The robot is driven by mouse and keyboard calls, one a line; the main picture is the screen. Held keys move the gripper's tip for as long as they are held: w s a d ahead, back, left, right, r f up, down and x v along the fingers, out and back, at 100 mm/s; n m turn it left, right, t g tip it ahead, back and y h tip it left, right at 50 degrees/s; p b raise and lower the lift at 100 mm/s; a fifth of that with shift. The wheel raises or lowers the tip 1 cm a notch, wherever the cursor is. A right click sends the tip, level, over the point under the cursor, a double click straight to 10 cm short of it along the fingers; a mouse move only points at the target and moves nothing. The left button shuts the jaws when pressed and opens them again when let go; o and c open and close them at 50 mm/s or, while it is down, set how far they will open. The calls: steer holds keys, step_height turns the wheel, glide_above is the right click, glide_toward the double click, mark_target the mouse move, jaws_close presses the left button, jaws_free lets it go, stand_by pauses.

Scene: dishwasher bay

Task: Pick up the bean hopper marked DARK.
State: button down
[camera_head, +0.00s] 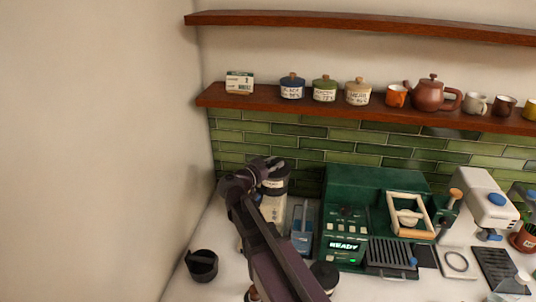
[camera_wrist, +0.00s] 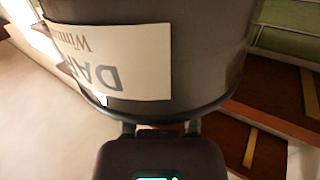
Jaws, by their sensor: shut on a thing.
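The bean hopper marked DARK (camera_wrist: 205,50) is a dark grey rounded vessel filling much of the wrist view. Its cream label (camera_wrist: 115,65) appears upside down, with "DAR" readable and the rest cut off or curved away. My gripper (camera_head: 262,166) is shut on the hopper; a thin dark band curves around its edge nearest the wrist. The fingertips are hidden in the wrist view. In the head view, my gripper is at the dark top of a canister (camera_head: 272,206) with a pale lower body. Whether these parts are one thing is unclear there.
A green machine (camera_head: 345,215) with a READY display stands to the right. A blue-fronted container (camera_head: 302,240) is between it and the canister. A black cup (camera_head: 202,265) stands at the left. Shelves (camera_head: 300,103) with jars and a teapot (camera_head: 432,95) are above.

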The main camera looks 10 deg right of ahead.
mark_target(283, 172)
steer(key=shift+s+d+r, duration=0.1)
steer(key=shift+s+d, duration=0.1)
steer(key=shift+s, duration=0.85)
steer(key=shift+s+d+r, duration=0.1)
steer(key=shift+s+d, duration=0.1)
steer(key=shift+s, duration=0.8)
steer(key=shift+s+d+r, duration=0.1)
steer(key=shift+s+d, duration=0.1)
steer(key=shift+s, duration=0.85)
